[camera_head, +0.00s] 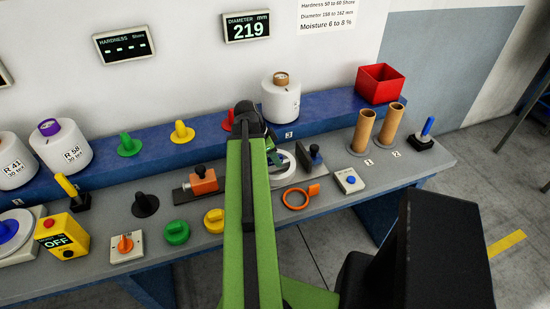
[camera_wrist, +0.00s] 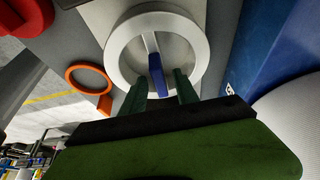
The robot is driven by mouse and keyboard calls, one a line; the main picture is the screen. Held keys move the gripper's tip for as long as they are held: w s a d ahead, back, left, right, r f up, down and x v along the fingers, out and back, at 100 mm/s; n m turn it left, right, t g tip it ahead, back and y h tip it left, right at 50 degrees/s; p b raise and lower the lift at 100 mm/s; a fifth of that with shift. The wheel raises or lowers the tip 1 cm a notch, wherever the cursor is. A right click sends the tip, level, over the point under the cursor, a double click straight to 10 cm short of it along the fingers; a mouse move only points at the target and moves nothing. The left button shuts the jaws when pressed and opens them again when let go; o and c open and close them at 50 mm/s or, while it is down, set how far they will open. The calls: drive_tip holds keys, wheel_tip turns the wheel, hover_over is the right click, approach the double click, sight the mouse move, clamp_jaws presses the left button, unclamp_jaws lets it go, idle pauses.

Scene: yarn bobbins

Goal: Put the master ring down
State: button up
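In the head view the pale ring (camera_head: 290,174) is partly hidden behind my green arm. My gripper (camera_wrist: 162,88) is over the near side of the ring. Its two dark green fingers stand apart, one on each side of the blue bar, with a gap at least on the right. In the head view the fingertips (camera_head: 273,157) are partly hidden.
An orange ring with a tab (camera_head: 295,198) lies in front. A white bobbin (camera_head: 281,101) stands on the blue shelf (camera_head: 330,109) behind. The diameter display (camera_head: 247,29) reads 219.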

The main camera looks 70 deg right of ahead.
drive_tip(key=p+v, duration=1)
drive_tip(key=v, duration=0.1)
drive_tip(key=shift+r, duration=0.35)
drive_tip(key=shift+a, duration=0.15)
drive_tip(key=w+a+f+n+t, duration=0.1)
drive_tip(key=w+a+n+t, duration=0.2)
drive_tip(key=w+a+n, duration=1.45)
drive_tip(key=w+a+n+y, duration=0.1)
drive_tip(key=w+a+n, duration=0.2)
drive_tip(key=a, duration=0.9)
drive_tip(key=w+a+n+y, duration=0.1)
drive_tip(key=w+a+n, duration=0.3)
drive_tip(key=w+a, duration=0.3)
drive_tip(key=w+a+n, duration=0.3)
drive_tip(key=w+a, duration=0.2)
drive_tip(key=a, duration=1.2)
drive_tip(key=shift+a+f+n+t+y, duration=0.25)
drive_tip(key=shift+f+n+t+y, duration=0.1)
drive_tip(key=shift+f+y, duration=0.1)
